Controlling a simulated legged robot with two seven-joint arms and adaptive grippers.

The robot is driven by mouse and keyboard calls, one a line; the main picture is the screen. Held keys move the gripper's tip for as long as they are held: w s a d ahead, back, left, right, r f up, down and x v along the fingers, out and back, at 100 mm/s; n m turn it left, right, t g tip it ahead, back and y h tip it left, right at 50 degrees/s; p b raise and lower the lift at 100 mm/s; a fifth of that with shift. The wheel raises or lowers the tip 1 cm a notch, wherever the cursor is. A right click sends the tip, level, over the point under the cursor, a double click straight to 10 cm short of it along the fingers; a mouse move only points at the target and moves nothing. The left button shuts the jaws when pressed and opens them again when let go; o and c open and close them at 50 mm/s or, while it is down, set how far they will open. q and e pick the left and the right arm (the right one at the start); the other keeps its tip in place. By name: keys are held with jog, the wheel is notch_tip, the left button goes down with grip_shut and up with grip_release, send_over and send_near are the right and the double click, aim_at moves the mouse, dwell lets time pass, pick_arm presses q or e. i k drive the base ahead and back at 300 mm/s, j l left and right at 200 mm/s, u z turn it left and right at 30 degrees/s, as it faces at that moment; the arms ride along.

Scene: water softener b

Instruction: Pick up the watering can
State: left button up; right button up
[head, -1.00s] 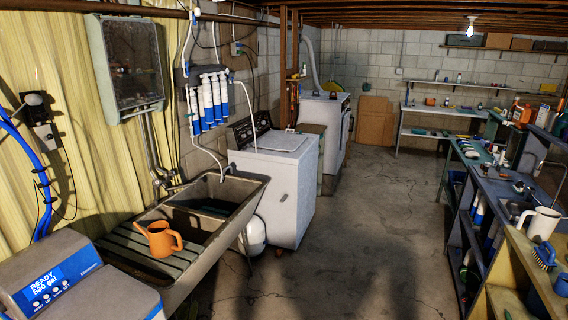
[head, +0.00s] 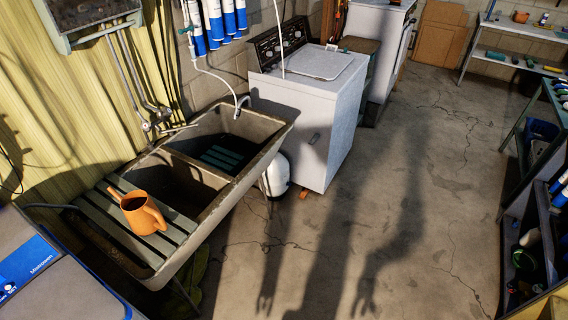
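An orange watering can (head: 143,213) stands upright on the grey slatted board (head: 128,233) over the near end of the utility sink. Its spout points up and left, and its handle is on the right side. Neither of my grippers shows in the head view. Only shadows of a body with arms fall on the floor.
The double-basin sink (head: 240,170) runs along the left wall, with a grey appliance (head: 60,275) at its near end. A white washer (head: 310,115) and a white tank (head: 277,174) stand beyond. The concrete floor (head: 400,210) is clear; shelving (head: 540,235) lines the right.

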aim_at(144, 217)
jog(key=i+u, duration=0.3)
jog(key=i, duration=0.15)
jog(key=i+u, duration=0.25)
jog(key=i, duration=0.9)
jog(key=u, duration=1.75)
jog(key=k+l+u, duration=0.15)
jog(key=k, duration=0.25)
jog(key=k+l+u, duration=0.2)
jog(key=k, duration=0.25)
